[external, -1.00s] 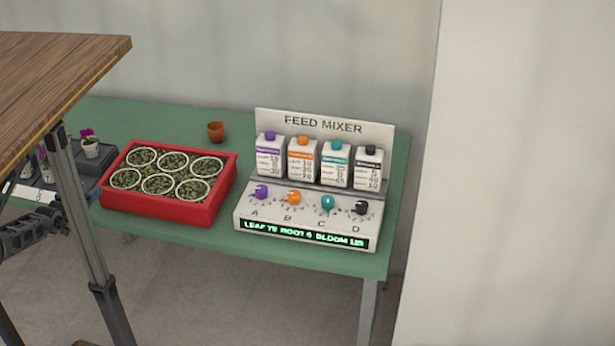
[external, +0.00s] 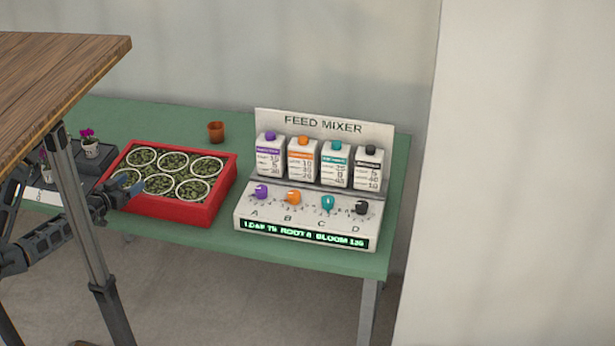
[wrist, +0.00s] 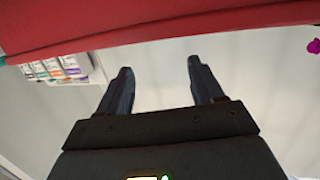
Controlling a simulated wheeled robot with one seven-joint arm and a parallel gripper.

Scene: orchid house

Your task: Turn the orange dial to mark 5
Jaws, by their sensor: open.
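The orange dial (external: 293,197), marked B, sits on the sloped front of the feed mixer (external: 245,215) at the right of the green table, in the external view. It is between the purple dial (external: 261,191) and the teal dial (external: 327,203); a black dial (external: 361,208) is at the right. The marks around the dials are too small to read. My gripper (external: 133,188) is at the front left of the red tray, well left of the dials. In the wrist view my gripper (wrist: 158,75) is open with nothing between its fingers. No dial shows clearly there.
The red tray (external: 190,210) with several round pots stands between my gripper and the mixer. Several bottles (external: 302,160) stand on the mixer. A terracotta pot (external: 216,132) is behind the tray. A wooden tabletop (external: 60,80) is at the left. Green table (external: 225,240) is bare in front.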

